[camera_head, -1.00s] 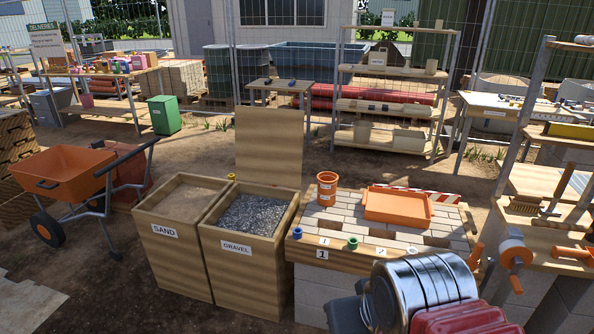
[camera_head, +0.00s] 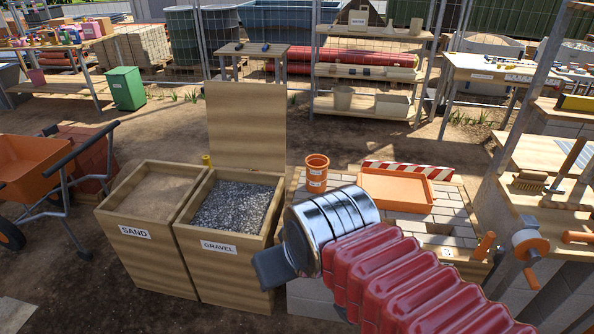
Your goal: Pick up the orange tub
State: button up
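An orange tub (camera_head: 317,174), round, upright and open-topped with pale labels, stands at the back left of the brick-topped bench (camera_head: 455,215). A shallow orange tray (camera_head: 397,190) lies to its right, apart from it. My arm, with red ribbed bellows and a shiny metal wrist, crosses in front of the bench. My gripper (camera_head: 272,268) shows only as a dark piece at the wrist's left end, in front of the gravel bin and below the tub in the picture. Its fingertips cannot be made out, and neither can whether it holds anything. My arm hides the bench's front left.
The wooden sand bin (camera_head: 145,266) and gravel bin (camera_head: 218,272), its lid (camera_head: 245,125) raised, stand left of the bench. A wheelbarrow (camera_head: 30,168) is far left. A workbench with a clamp (camera_head: 528,245) is at right. A striped bar (camera_head: 410,169) lies behind the tray.

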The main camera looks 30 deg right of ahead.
aim_at(317, 165)
jog(key=u, duration=0.2)
jog(key=i, duration=1)
jog(key=u, duration=0.2)
